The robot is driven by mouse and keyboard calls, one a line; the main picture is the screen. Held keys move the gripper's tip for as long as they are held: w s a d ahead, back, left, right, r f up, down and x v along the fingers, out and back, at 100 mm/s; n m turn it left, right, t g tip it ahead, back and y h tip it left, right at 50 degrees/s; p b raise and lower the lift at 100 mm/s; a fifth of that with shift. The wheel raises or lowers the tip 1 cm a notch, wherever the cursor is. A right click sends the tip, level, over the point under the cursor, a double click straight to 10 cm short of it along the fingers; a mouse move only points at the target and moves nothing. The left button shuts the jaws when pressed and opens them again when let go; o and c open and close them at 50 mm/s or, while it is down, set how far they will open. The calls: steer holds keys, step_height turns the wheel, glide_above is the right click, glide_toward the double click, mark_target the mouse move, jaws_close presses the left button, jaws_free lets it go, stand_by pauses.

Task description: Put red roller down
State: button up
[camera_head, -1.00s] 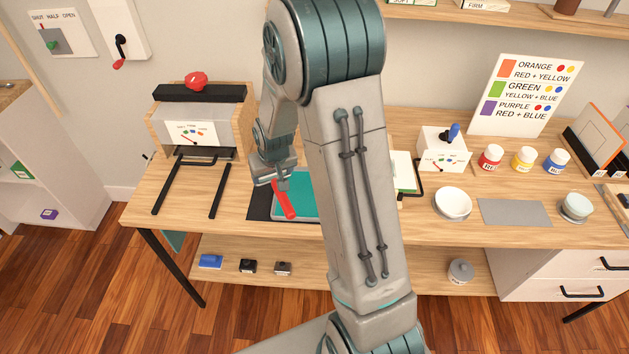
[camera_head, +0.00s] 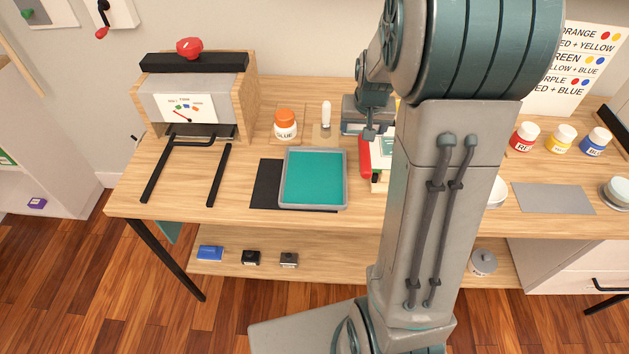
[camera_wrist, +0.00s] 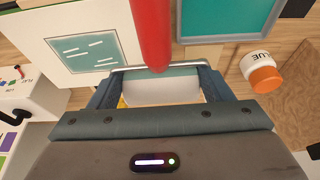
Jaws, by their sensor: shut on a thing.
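The red roller's handle (camera_head: 365,160) points down toward the front, to the right of the teal tray (camera_head: 346,182). In the wrist view the red handle (camera_wrist: 150,30) joins a metal frame, and a pale drum (camera_wrist: 160,92) lies between my fingers. My gripper (camera_wrist: 160,82) is shut on the roller; it shows in the head view (camera_head: 368,128), partly behind my own arm. The roller is over or beside a white board with a teal patch (camera_wrist: 90,52). I cannot tell whether it touches anything below.
The glue bottle (camera_head: 285,124) and a white-handled tool (camera_head: 326,114) stand behind the tray. A press-like box with a red knob (camera_head: 190,95) stands left. Paint jars (camera_head: 561,138) and a grey mat (camera_head: 553,198) lie right. Bare wood shows in front of the tray.

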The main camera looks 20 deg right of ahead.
steer(key=p, duration=0.2)
glide_above(315, 160)
steer(key=s, duration=0.1)
step_height(315, 160, down, 7)
steer(key=shift+a+r, duration=0.1)
steer(key=shift+r, duration=0.05)
steer(key=shift+f, duration=2.1)
steer(key=shift+f, duration=0.15)
steer(key=o, duration=1.1)
steer(key=shift+c, duration=0.2)
